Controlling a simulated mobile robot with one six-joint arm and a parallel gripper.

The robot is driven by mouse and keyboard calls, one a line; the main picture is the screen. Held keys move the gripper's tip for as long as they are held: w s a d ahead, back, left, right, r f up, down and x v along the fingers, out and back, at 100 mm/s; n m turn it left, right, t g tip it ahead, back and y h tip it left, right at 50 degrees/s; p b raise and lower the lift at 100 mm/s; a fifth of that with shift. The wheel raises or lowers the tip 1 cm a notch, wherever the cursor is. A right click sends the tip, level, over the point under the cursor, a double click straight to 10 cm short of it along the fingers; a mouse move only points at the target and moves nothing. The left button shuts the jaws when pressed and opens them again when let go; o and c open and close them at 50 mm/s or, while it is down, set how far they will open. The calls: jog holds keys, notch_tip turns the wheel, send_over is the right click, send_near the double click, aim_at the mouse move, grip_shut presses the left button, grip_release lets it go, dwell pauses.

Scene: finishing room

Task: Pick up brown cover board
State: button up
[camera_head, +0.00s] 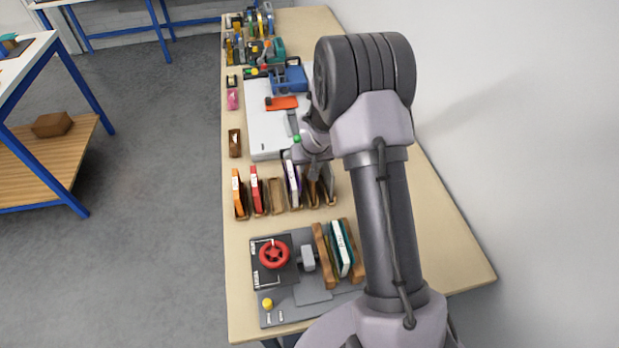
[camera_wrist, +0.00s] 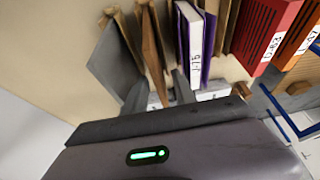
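The brown cover board (camera_wrist: 152,48) stands upright in the rack, between a grey board (camera_wrist: 112,62) and a purple-and-white book (camera_wrist: 192,42) in the wrist view. In the head view the brown board (camera_head: 313,188) is partly hidden by my wrist. My gripper (camera_wrist: 160,92) reaches down at the near end of the board. Its two fingers are apart, one on each side of the board, with gaps visible. I cannot tell how deep the fingers reach.
A red book (camera_head: 257,188) and an orange book (camera_head: 238,190) stand in the same row. A press with a red handwheel (camera_head: 274,254) and clamped books (camera_head: 340,248) is nearer. A white board with tools (camera_head: 265,130) lies beyond. The wall is close on the right.

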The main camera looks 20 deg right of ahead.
dwell(0.3)
grip_shut()
dwell(1.3)
